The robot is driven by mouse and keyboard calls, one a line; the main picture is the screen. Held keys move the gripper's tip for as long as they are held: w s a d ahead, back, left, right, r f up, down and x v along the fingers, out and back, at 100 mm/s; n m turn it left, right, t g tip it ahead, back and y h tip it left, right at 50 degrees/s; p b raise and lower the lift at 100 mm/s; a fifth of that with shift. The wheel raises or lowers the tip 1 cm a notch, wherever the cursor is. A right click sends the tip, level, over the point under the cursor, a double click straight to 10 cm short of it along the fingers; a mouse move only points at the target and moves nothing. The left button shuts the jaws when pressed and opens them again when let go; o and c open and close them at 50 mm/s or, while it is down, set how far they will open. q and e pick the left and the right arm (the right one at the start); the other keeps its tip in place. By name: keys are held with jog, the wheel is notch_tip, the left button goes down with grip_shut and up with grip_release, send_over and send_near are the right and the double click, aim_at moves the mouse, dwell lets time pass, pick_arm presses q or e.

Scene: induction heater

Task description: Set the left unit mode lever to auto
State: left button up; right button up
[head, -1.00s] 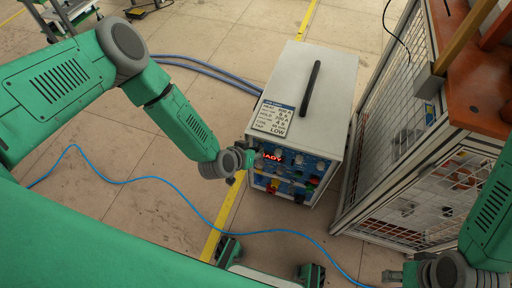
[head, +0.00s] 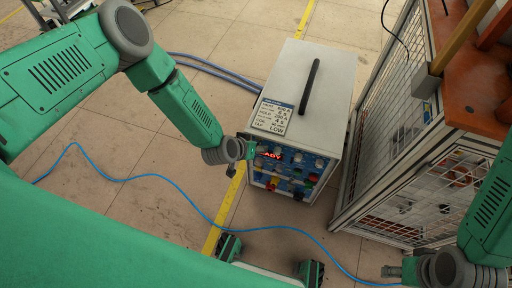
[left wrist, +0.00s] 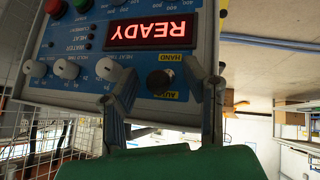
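The left unit is a white-topped box (head: 320,75) with a blue control panel, standing on the floor in the head view. In the left wrist view its panel (left wrist: 90,60) appears upside down, with a lit red READY display (left wrist: 150,30). The mode lever (left wrist: 160,80) is a dark round knob between the labels HAND and AUTO. Which label it points at is not clear. My left gripper (left wrist: 168,90) is open, its fingers on either side of the knob; contact cannot be told. My right gripper (head: 391,271) is low at the right, away from the unit; its opening is unclear.
Three pale knobs (left wrist: 67,69) sit beside the mode knob on the panel. A mesh cage (head: 395,150) with an orange-brown top stands right of the unit. A blue cable (head: 140,178) crosses the floor. Floor left of the unit is mostly clear.

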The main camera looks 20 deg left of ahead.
pick_arm(q)
jog(key=shift+s, duration=0.2)
jog(key=shift+s+r, duration=0.1)
jog(key=shift+r, duration=0.05)
jog(key=v, duration=1.1)
jog(key=shift+a, duration=0.15)
jog(key=shift+r, duration=0.15)
